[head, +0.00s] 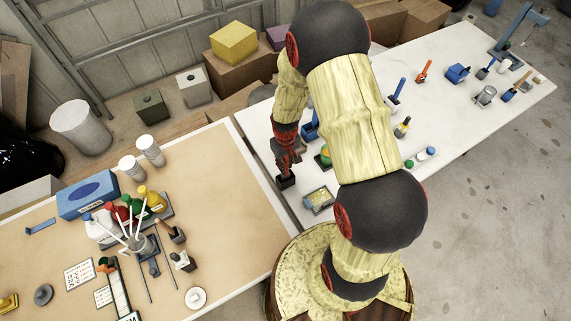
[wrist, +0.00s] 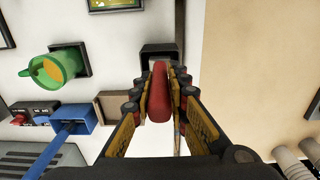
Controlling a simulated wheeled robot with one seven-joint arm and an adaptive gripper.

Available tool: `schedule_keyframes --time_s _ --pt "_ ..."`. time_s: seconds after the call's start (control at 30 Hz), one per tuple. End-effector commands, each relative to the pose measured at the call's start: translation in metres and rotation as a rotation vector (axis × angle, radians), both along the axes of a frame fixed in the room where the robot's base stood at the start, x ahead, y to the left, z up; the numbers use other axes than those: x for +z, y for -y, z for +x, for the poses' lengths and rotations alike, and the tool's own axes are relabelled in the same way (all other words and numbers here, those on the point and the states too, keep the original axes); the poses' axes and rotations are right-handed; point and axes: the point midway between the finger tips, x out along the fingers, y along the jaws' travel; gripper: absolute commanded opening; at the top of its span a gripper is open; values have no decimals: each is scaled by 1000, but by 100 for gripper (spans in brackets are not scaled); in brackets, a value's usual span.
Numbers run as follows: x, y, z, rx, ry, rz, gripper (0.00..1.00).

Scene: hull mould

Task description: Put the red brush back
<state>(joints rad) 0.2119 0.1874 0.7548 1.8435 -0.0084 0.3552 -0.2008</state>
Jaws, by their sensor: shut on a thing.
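My gripper (wrist: 160,80) is shut on the red brush (wrist: 159,95), whose red handle lies between the fingers in the wrist view. The brush's far end points at a dark square holder (wrist: 161,50) on the white table. It overlaps the holder's opening in this view. I cannot tell whether the end is inside or only above it. In the head view my gripper (head: 285,156) is just above the dark holder (head: 286,182), near the white table's left edge. The brush is hard to make out there.
A green mug (wrist: 62,69), a brown box (wrist: 112,106) and a blue holder (wrist: 82,119) stand left of my gripper in the wrist view. A tan table (head: 215,240) adjoins on the left. A small tray (head: 320,200) lies near the front.

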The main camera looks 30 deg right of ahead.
Motion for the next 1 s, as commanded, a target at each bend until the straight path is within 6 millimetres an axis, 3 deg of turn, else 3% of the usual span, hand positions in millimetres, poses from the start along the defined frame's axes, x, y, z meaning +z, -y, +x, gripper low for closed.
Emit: schedule_keyframes --time_s 0.8,0.83,1.0 --pt "-12 0 0 0 0 0 0" --pt "-12 0 0 0 0 0 18" --pt "-12 0 0 0 0 0 27"
